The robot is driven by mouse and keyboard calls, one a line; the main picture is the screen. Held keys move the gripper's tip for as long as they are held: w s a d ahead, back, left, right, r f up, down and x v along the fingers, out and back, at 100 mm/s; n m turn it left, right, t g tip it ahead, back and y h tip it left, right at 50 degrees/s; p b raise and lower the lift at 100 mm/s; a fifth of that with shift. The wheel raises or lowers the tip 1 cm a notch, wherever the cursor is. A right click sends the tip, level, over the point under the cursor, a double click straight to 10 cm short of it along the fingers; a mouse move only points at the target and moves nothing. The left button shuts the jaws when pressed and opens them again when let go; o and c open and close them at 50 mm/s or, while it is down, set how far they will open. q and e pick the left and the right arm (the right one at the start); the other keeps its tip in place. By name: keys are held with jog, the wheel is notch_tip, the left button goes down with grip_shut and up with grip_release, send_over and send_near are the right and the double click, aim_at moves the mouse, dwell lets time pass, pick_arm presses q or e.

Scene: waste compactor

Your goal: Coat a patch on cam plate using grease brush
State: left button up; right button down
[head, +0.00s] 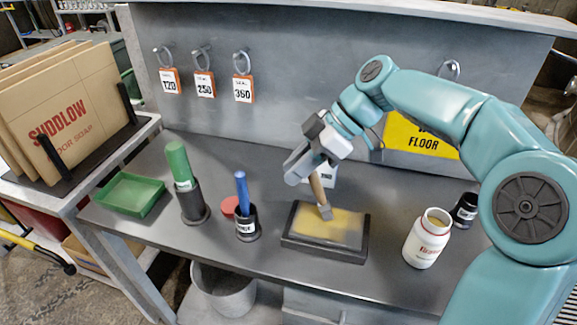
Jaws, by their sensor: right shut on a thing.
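The cam plate (325,248) looks like a dark-edged slab on the grey bench, with a yellowish layer over much of its top and a greyer area towards the right. My right gripper (318,165) is above it, shut on the wooden handle of the grease brush (319,190). The brush points down, slightly tilted, and its grey head is at the plate's top surface near the middle. A white jar (427,240) with red lettering, open and with yellowish contents, stands to the right of the plate. My left gripper is not in view.
A green-handled tool (179,163) and a blue-handled tool (242,188) stand in dark holders left of the plate. A green tray (128,194) is farther left. A small dark jar (465,210) stands behind the white jar. Numbered tags (204,84) hang on the back panel.

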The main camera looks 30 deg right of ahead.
jog(key=shift+s+d+f+b, duration=0.25)
jog(key=shift+s+d+b, duration=0.2)
jog(key=shift+s+d, duration=0.45)
jog(key=shift+s+d+b, duration=0.55)
jog(key=shift+s+d, duration=0.75)
jog(key=shift+s, duration=0.2)
jog(key=w+a+p, duration=0.2)
jog(key=w+a, duration=0.6)
jog(key=w, duration=0.3)
jog(key=shift+r+p, duration=0.25)
jog(key=shift+p, duration=0.1)
jog(key=shift+r+p, duration=2.4)
jog(key=shift+r, duration=0.7)
